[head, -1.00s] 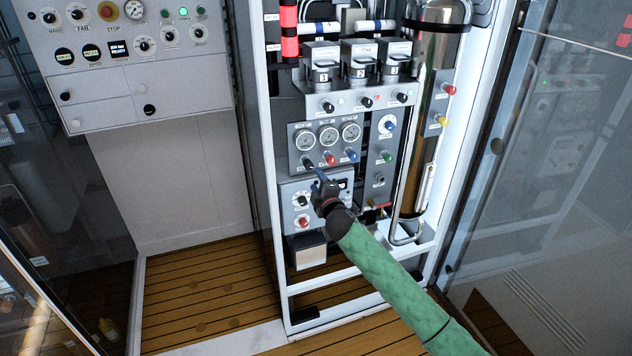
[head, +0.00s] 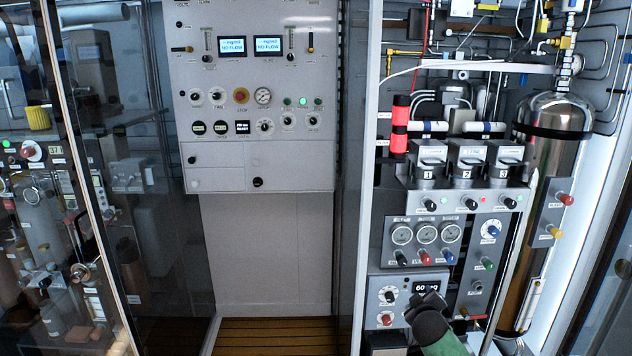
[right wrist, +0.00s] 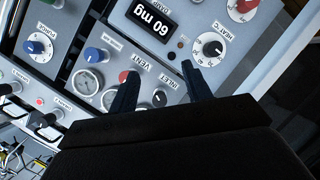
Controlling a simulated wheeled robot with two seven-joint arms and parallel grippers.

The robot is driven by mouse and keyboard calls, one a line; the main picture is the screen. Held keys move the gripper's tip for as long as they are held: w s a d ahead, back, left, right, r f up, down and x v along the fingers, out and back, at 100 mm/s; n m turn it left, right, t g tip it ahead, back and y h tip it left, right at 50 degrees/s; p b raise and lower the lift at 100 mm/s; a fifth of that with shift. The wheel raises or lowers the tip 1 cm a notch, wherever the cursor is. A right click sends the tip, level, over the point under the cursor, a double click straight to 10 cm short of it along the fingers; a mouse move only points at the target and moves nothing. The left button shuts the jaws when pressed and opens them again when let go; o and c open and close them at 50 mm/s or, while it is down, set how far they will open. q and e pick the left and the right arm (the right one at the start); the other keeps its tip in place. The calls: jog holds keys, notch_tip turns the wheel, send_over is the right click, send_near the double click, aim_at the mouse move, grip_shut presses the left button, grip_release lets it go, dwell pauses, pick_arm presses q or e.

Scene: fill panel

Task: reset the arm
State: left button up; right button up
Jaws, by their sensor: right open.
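My right gripper (head: 428,300) is in front of the lower fill panel, on my green-sleeved arm. In the right wrist view its fingers (right wrist: 158,82) are apart, with nothing held between them. A black knob (right wrist: 160,97) shows between the fingers, and a red knob (right wrist: 124,76) beside the left finger; I cannot tell the distance to either. The display (head: 432,286) reads "60 mg", also legible in the wrist view (right wrist: 150,20). Gauges (head: 426,233) sit above it. My left gripper is not in view.
A large metal cylinder (head: 556,140) stands right of the panel. The white cabinet frame (head: 365,180) rises to the left. A control board (head: 255,110) hangs further left, above an empty recess (head: 270,250). Glass cases (head: 60,200) stand at far left.

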jog(key=s+a+f+m+g+y, duration=0.1)
jog(key=s+a+f+m+g, duration=0.3)
jog(key=s+f, duration=0.9)
jog(key=s+a+f+g+y, duration=0.1)
jog(key=s+a+f+g, duration=0.1)
jog(key=s+f, duration=0.6)
jog(key=s+a+f+m+g+y, duration=0.1)
jog(key=s+a+f+g, duration=0.2)
jog(key=s+f, duration=0.6)
jog(key=s+a+f+g+y, duration=0.1)
jog(key=s+a+f+g, duration=0.2)
jog(key=s, duration=2)
jog(key=a+f, duration=0.3)
jog(key=f, duration=0.2)
jog(key=shift+a+f, duration=0.15)
jog(key=shift+f, duration=0.05)
